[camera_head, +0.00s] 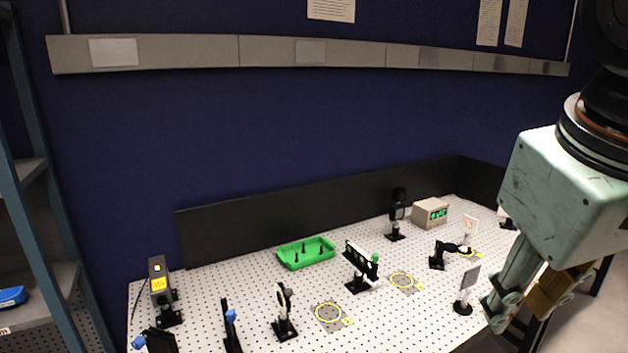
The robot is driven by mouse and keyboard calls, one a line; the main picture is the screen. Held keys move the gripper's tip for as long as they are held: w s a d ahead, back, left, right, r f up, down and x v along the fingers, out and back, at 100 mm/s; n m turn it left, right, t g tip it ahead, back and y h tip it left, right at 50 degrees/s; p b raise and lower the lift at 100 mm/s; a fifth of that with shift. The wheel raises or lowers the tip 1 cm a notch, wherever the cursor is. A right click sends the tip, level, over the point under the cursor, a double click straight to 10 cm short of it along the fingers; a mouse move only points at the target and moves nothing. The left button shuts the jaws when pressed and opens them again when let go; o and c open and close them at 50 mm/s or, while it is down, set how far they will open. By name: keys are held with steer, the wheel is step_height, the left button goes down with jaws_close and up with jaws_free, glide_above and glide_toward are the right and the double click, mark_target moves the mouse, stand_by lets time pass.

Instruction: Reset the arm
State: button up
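My arm comes down from the top right of the head view. My gripper (512,308) is at its lower end, a pale green housing with linkage fingers pointing down and left. It hangs at the right, in front of the table's right edge. The fingers are seen from the side and partly overlap, so whether they are open or shut is unclear. I see no object held between them. A brownish part shows beside the fingers.
The white perforated table (240,275) carries several black-mounted optical parts. A green tray (306,252) and a beige box (430,212) with a green display stand at the back. A small white card on a stand (468,287) is close left of my gripper. Shelving (30,200) stands at left.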

steer(key=s+a+f+m+y, duration=0.1)
steer(key=s+a+f, duration=0.3)
steer(key=s+f, duration=0.1)
steer(key=shift+s+y+b, duration=0.3)
steer(key=shift+s+y, duration=0.1)
steer(key=shift+s, duration=0.25)
